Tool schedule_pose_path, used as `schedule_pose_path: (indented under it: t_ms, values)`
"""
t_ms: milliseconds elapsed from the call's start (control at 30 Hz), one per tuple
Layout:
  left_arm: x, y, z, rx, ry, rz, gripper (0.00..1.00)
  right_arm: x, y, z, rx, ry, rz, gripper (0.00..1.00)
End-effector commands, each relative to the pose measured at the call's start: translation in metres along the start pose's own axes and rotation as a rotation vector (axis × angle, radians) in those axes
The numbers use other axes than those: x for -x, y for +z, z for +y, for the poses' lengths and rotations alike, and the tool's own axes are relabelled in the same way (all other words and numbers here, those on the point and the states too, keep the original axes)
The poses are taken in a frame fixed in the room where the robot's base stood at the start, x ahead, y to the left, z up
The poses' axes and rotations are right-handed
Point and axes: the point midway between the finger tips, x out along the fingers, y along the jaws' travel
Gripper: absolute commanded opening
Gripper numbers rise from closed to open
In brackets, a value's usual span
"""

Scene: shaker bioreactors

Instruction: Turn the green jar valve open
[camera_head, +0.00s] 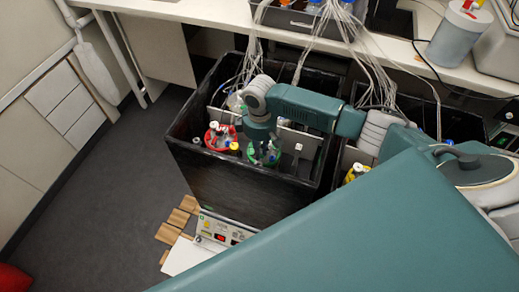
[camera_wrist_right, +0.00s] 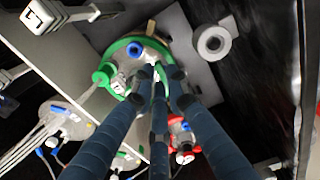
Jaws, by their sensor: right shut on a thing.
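The green jar (camera_wrist_right: 120,44) shows in the right wrist view as a glass vessel with a green ring, a green knob at its left edge and a blue cap on its lid. In the head view it sits inside a black box, largely hidden under my right gripper (camera_head: 264,153). In the right wrist view my right gripper (camera_wrist_right: 158,78) points down at the lid, with its fingers close together around a small fitting. The fingers hide most of what they hold, and the valve's angle cannot be made out. My left gripper is out of view.
The black box (camera_head: 235,182) has high walls around the jars. A red-ringed jar (camera_head: 216,139) and a yellow cap (camera_head: 234,147) are left of the gripper. Tubes (camera_head: 300,40) hang from the bench above. A red-and-white fitting (camera_wrist_right: 181,135) is close to the fingers.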

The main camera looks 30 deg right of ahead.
Motion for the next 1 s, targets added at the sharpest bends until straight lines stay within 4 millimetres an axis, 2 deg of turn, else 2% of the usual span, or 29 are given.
schedule_pose_path:
  t_ms: [367,1000]
  values:
    - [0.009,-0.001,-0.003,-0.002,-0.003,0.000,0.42,0.003,-0.002,0.001,0.123,0.001,0.002,0.00]
    - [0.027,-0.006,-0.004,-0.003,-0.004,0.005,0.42,0.003,-0.005,0.000,0.705,0.002,0.004,0.00]
